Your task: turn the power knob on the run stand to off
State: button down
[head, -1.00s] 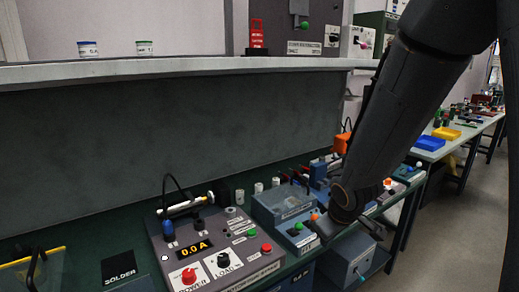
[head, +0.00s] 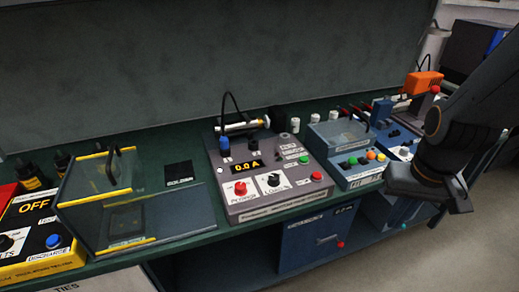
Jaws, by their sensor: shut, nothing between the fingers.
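The run stand (head: 285,200) is a grey sloped panel on the green bench in the middle of the head view. Its display (head: 246,167) reads 0.0 A. The red power knob (head: 240,188) sits on a white plate at the panel's front left; its pointer is too small to read. A load knob (head: 273,180) on a white plate is just right of it. My gripper (head: 428,190) is at the right, dark, shut and empty, well to the right of the stand and apart from it. Its fingertips are hard to make out.
A blue box with coloured buttons (head: 362,158) stands between the run stand and my gripper. A clear guard with yellow edges (head: 95,190) and a yellow unit reading OFF (head: 35,225) are at the left. Red and green buttons (head: 316,176) sit on the stand's right side.

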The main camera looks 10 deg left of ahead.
aim_at(241, 189)
jog(key=u, duration=1.35)
jog(key=k, duration=1.25)
jog(key=u, duration=0.75)
jog(key=i, duration=1.8)
jog(key=z, duration=0.5)
